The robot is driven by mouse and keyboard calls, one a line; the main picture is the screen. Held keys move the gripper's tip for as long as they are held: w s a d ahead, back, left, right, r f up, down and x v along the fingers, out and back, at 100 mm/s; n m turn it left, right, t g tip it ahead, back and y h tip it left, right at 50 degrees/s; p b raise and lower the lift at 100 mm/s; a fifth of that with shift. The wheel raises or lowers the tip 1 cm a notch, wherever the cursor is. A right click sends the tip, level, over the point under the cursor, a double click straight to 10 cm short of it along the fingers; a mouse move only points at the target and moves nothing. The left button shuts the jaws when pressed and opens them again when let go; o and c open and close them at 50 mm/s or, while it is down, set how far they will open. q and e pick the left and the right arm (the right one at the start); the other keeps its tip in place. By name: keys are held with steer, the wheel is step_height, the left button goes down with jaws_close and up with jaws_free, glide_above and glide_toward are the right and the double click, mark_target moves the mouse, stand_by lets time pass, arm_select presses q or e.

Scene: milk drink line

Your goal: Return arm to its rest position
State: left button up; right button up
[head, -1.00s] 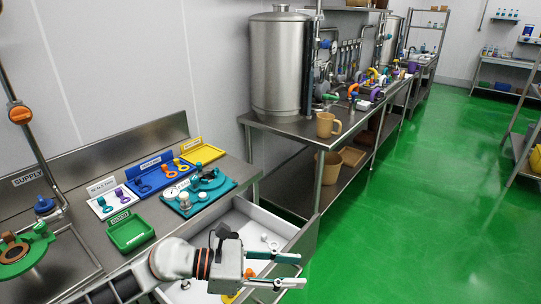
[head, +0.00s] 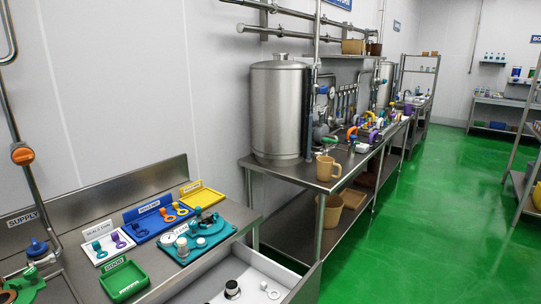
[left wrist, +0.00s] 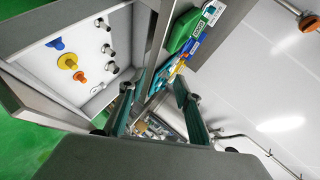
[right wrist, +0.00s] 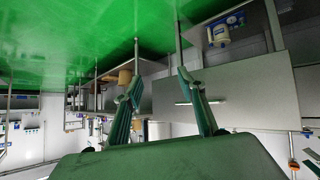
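Neither gripper shows in the head view. My left gripper (left wrist: 155,90) shows in the left wrist view with its two teal fingers spread apart and nothing between them. Beyond it are the open drawer and the counter with its trays. My right gripper (right wrist: 160,78) shows in the right wrist view, also open and empty, with green floor and a workbench beyond it. The white open drawer (head: 254,265) stands below the counter and holds small parts. In the left wrist view the drawer (left wrist: 85,22) shows blue, yellow and orange pieces and several metal fittings.
On the counter are a green tray (head: 125,281), a white tray (head: 102,257), a blue tray (head: 150,226), a yellow tray (head: 207,198) and a teal fixture board (head: 225,245). A steel tank (head: 277,110) and tan jug (head: 327,168) stand on the bench behind. Green floor (head: 420,230) is clear at right.

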arm_select(q)
steer(key=s+a+f+n+g+y, duration=0.1)
steer(key=s+a+f+n+g, duration=0.1)
steer(key=s+a+f+g, duration=0.3)
steer(key=s+a+f+n+g, duration=0.1)
steer(key=s+f+n, duration=0.15)
steer(key=s, duration=0.55)
steer(key=d+f+n+t+h+b, duration=0.1)
steer(key=d+f+t+h+b, duration=0.1)
steer(key=d+f, duration=0.6)
steer(key=w+d+f+n+t+h+b, duration=0.1)
steer(key=d+f+h+b, duration=0.4)
steer(key=f, duration=1.1)
steer(key=d+b, duration=0.2)
steer(key=d, duration=0.1)
steer(key=shift+f+t, duration=0.2)
steer(key=shift+t, duration=0.2)
arm_select(e)
step_height(320, 180, down, 7)
steer(key=a, duration=0.2)
steer(key=shift+w+a+y, duration=0.15)
steer(key=shift+w+y, duration=0.05)
steer(key=shift+y, duration=0.1)
arm_select(q)
steer(key=shift+w+d, duration=0.1)
arm_select(e)
steer(key=shift+s+f, duration=0.15)
steer(key=shift+f, duration=0.15)
steer(key=shift+c, duration=0.5)
